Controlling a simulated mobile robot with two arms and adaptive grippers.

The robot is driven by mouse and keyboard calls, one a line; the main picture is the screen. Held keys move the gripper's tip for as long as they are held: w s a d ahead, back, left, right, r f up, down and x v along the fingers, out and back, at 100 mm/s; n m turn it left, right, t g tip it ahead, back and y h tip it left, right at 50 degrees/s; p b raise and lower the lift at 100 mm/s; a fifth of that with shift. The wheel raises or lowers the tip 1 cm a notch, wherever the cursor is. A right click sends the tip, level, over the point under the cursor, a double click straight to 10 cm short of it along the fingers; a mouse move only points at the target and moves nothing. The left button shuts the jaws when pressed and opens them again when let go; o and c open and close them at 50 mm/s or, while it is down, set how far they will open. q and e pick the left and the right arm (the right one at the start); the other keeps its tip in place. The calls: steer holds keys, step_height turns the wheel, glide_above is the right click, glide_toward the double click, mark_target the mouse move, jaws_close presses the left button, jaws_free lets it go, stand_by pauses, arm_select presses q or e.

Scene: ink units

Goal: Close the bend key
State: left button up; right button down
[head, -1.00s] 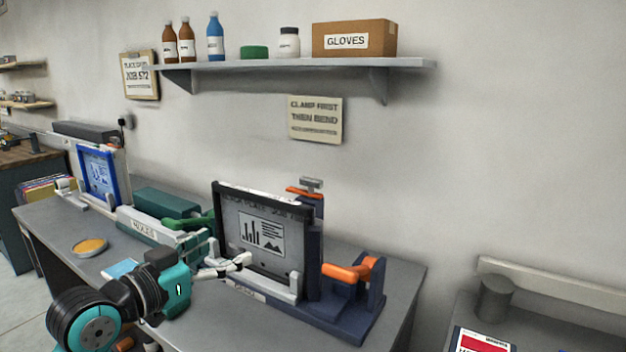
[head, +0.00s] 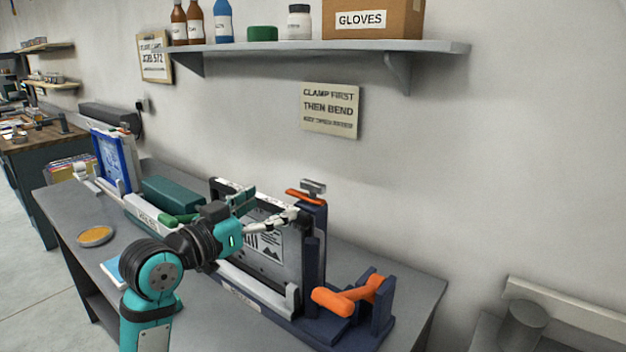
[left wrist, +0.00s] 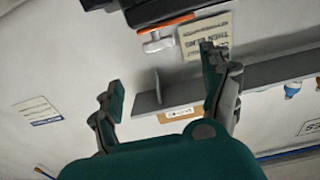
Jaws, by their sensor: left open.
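A navy bending fixture (head: 379,318) stands at the right end of the grey bench. It has an orange lever (head: 345,297) at its right and an orange-and-grey handle (head: 307,193) on top of its post. I cannot tell which of these is the bend key. The top handle also shows in the left wrist view (left wrist: 160,32), beyond the fingers. A framed panel with a printed chart (head: 270,250) stands upright in the fixture. My left gripper (head: 277,204) is open and empty in front of the panel's upper part, left of the top handle. My right gripper is out of view.
A shelf (head: 330,46) with bottles and a glove box (head: 372,18) juts from the wall above. A sign (head: 330,109) hangs below it. A blue-framed panel (head: 112,160) and a green block (head: 170,195) stand farther left. The bench in front of the orange lever is clear.

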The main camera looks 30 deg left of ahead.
arm_select(q)
glide_toward(310, 186)
steer(key=w, duration=0.2)
steer(key=w+p, duration=0.1)
steer(key=w, duration=0.1)
steer(key=w+p, duration=0.1)
steer(key=w, duration=0.4)
steer(key=shift+w+d+r+p, duration=0.1)
steer(key=shift+w+d+p, duration=0.25)
steer(key=shift+p, duration=0.05)
steer(key=shift+w, duration=0.6)
steer(key=shift+c, duration=0.5)
jaws_close()
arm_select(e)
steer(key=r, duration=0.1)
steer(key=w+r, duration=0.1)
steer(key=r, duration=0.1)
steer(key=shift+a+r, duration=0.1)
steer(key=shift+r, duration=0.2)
